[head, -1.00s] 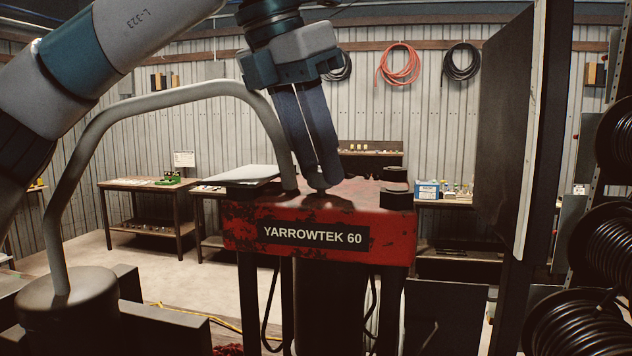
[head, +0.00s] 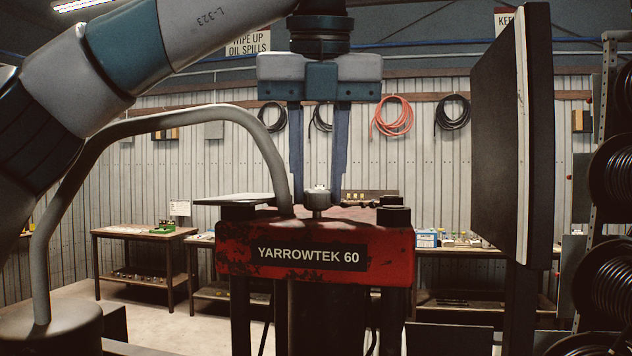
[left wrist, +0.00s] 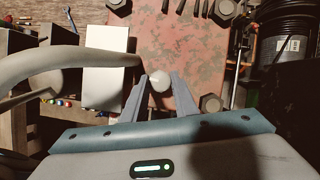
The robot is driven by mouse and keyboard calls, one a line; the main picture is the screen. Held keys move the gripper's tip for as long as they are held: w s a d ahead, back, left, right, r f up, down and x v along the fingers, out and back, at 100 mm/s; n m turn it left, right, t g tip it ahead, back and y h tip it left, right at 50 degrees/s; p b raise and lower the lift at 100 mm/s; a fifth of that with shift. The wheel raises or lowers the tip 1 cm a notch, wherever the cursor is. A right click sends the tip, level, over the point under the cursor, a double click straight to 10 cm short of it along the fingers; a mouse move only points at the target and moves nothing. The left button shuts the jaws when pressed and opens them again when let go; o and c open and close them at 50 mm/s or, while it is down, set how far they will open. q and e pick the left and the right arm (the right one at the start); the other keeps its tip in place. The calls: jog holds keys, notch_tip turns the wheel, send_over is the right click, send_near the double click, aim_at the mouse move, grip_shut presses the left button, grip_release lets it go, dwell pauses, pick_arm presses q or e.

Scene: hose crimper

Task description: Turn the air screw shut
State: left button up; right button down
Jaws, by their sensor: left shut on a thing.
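The air screw (head: 317,197) is a small grey metal knob on top of the red YARROWTEK 60 press head (head: 235,258). My left gripper (head: 318,203) points straight down over it, one finger on each side, shut on the knob. In the left wrist view the knob's pale round top (left wrist: 160,80) sits between the two fingertips (left wrist: 160,84), above the worn red plate (left wrist: 150,45). The threads under the knob are hidden. My right gripper is not in view.
A bent grey pipe (head: 150,122) arches close on the left of the gripper. Dark bolts (head: 393,214) stand on the press head's corners. A dark upright panel (head: 495,140) and hose reels (head: 612,180) are on the right. Workbenches (head: 140,232) stand behind.

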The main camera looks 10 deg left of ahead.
pick_arm(q)
jog(key=shift+r+n+y, duration=0.1)
jog(key=shift+n+y, duration=0.2)
jog(key=shift+n, duration=0.5)
jog(key=o, duration=1)
jog(key=shift+s+d+r, duration=0.15)
jog(key=shift+r, duration=0.3)
jog(key=p+v, duration=0.4)
jog(key=v, duration=1.2)
jog(key=shift+r, duration=0.25)
